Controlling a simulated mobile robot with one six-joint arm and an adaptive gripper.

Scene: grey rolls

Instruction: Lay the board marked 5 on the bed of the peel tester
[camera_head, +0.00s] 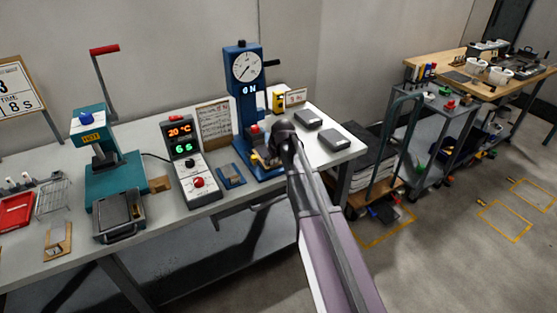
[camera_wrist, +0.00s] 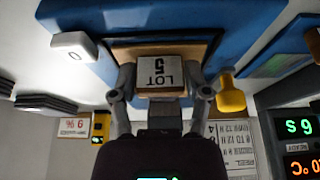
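The board marked 5 shows in the wrist view as a tan and dark board (camera_wrist: 202,48) with a raised block labelled LOT 5 (camera_wrist: 162,70), upside down there. My gripper (camera_wrist: 162,82) has its fingers on both sides of this block and appears closed on it. The blue peel tester (camera_head: 243,105) with a round dial stands on the bench. My gripper (camera_head: 268,153) is low at its front, over the blue bed (camera_head: 265,174). The board's underside is hidden, so I cannot tell whether it touches the bed.
A yellow knob (camera_wrist: 230,95) is close beside my finger. Left of the tester are a blue plate (camera_head: 231,177), a control box (camera_head: 196,185) and a teal press (camera_head: 112,180). Two grey blocks (camera_head: 334,139) lie to the right. A trolley (camera_head: 440,120) stands beyond the bench.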

